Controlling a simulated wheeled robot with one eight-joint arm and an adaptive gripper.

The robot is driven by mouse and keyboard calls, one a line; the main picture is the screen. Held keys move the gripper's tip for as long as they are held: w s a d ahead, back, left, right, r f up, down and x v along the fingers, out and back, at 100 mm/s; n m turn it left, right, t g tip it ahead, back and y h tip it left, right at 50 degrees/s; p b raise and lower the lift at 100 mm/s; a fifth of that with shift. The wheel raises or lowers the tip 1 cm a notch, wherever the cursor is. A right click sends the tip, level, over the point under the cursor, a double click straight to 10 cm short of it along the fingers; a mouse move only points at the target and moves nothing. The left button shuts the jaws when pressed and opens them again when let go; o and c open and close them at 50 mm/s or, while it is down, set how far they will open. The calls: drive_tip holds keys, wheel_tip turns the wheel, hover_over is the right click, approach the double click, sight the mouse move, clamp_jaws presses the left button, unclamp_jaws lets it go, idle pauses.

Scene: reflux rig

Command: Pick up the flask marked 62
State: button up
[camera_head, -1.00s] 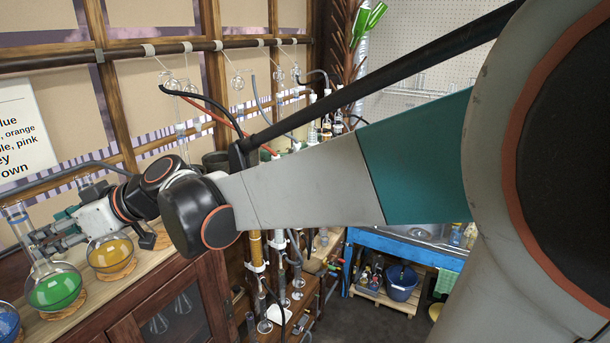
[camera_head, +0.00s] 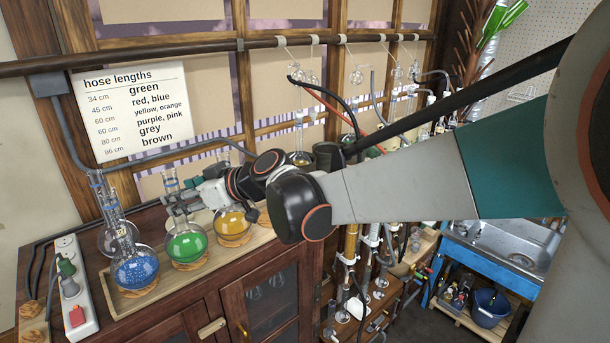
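Several round-bottom flasks stand on cork rings in a wooden tray (camera_head: 118,301) on the cabinet: one with blue liquid (camera_head: 135,270), one with green (camera_head: 187,244) and one with yellow (camera_head: 232,224). A clear flask (camera_head: 110,238) stands behind the blue one. No number is legible on any, so I cannot tell which is marked 62. My gripper (camera_head: 178,203) reaches in from the right at the neck of the green flask. Its fingers overlap the neck in the picture. Whether they touch it or are closed on it is too small to tell.
A power strip (camera_head: 72,290) lies left of the tray. A hose-length sign (camera_head: 130,110) hangs on the wall behind. Glassware and tubing on a rack (camera_head: 352,245) stand right of the cabinet. A blue-framed sink (camera_head: 500,245) is farther right.

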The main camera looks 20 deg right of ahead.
sight(180, 217)
drive_tip(key=shift+w+d+p+x, duration=0.15)
drive_tip(key=shift+p+x, duration=0.1)
drive_tip(key=shift+x, duration=1.05)
drive_tip(key=shift+w+d+p+x, duration=0.15)
drive_tip(key=shift+p+x, duration=0.1)
drive_tip(key=shift+x, duration=1.05)
drive_tip(key=shift+s+f, duration=0.1)
clamp_jaws()
